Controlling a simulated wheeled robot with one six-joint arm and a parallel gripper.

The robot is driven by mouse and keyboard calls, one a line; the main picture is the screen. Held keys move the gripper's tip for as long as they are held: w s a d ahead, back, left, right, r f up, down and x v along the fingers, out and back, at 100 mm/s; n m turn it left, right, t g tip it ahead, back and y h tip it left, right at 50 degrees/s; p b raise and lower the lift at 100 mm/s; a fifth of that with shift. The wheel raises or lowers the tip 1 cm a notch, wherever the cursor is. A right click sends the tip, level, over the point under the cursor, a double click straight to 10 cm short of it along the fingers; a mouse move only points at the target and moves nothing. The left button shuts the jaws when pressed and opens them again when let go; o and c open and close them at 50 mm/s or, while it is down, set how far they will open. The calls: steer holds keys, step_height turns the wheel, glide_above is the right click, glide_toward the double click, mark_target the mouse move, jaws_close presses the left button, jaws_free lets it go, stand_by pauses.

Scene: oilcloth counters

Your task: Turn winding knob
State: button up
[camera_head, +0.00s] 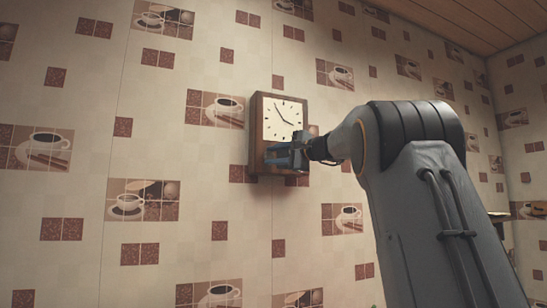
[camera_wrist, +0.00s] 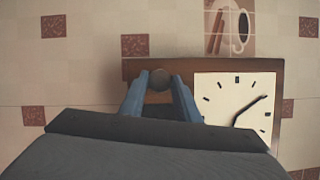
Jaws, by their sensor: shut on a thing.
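A wooden wall clock (camera_head: 254,133) with a white square face hangs on the wall at the middle of the head view. It also shows in the wrist view, turned sideways, with its face (camera_wrist: 215,93) at right. The winding knob (camera_wrist: 160,79) is a small round dark brown knob on the clock's wooden front, beside the face. My gripper (camera_head: 284,156) is at the lower front of the clock, below the face. In the wrist view its blue fingers (camera_wrist: 160,86) are shut on the knob, one on each side. In the head view the fingers hide the knob.
The wall (camera_head: 200,170) behind is covered in a pattern of coffee cups and brown squares. Another wall meets it at the far right. The wall around the clock is free of other objects. A small ledge (camera_head: 499,215) shows at the right edge.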

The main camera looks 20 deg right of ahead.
steer(key=shift+f, duration=0.1)
steer(key=o, duration=1)
steer(key=shift+o, duration=0.2)
steer(key=b+v, duration=0.2)
steer(key=v, duration=0.5)
steer(key=shift+s+d, duration=0.2)
steer(key=shift+s, duration=0.15)
